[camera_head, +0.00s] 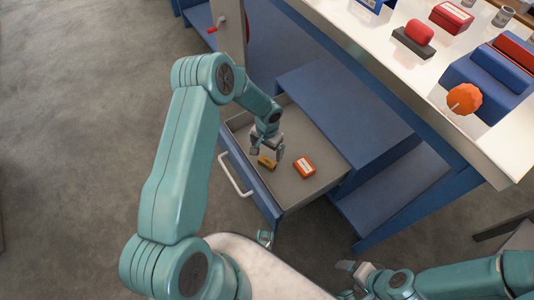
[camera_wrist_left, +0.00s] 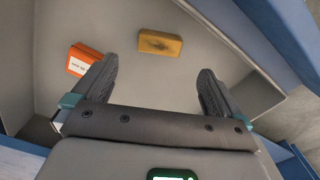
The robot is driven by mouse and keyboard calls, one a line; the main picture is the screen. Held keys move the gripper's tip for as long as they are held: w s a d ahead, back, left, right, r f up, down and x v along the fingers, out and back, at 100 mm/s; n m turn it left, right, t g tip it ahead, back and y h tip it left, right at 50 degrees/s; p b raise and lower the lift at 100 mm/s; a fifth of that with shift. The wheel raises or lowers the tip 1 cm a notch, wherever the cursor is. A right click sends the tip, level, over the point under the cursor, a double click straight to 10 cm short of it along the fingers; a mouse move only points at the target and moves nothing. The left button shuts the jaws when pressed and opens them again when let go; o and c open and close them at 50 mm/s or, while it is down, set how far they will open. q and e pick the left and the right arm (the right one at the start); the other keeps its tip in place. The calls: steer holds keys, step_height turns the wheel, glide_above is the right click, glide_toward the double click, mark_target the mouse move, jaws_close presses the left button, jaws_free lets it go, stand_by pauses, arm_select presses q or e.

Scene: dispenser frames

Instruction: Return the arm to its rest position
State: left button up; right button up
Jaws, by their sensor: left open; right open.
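My left arm comes in from the left and bends down over an open drawer (camera_head: 318,184). My left gripper (camera_head: 267,158) is open and empty inside the drawer. In the left wrist view my left gripper's fingers (camera_wrist_left: 160,85) are spread, and a yellow-brown block (camera_wrist_left: 160,43) lies on the drawer floor beyond and between them, apart from them. The block also shows in the head view (camera_head: 266,162). An orange box with a white label (camera_head: 304,167) lies to its right there. My right gripper (camera_head: 350,278) is at the bottom, open and partly hidden at the frame edge.
The blue cabinet (camera_head: 345,120) stands behind the drawer, and its front handle (camera_head: 235,177) faces left. A white-topped workbench (camera_head: 385,60) at the upper right carries a red-topped stamp (camera_head: 418,33), a red box (camera_head: 451,17) and an orange knob (camera_head: 464,98). The grey floor at left is clear.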

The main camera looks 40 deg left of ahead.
arm_select(q)
step_height(320, 180, up, 2)
steer(key=shift+r, duration=0.15)
arm_select(e)
steer(key=shift+r, duration=0.25)
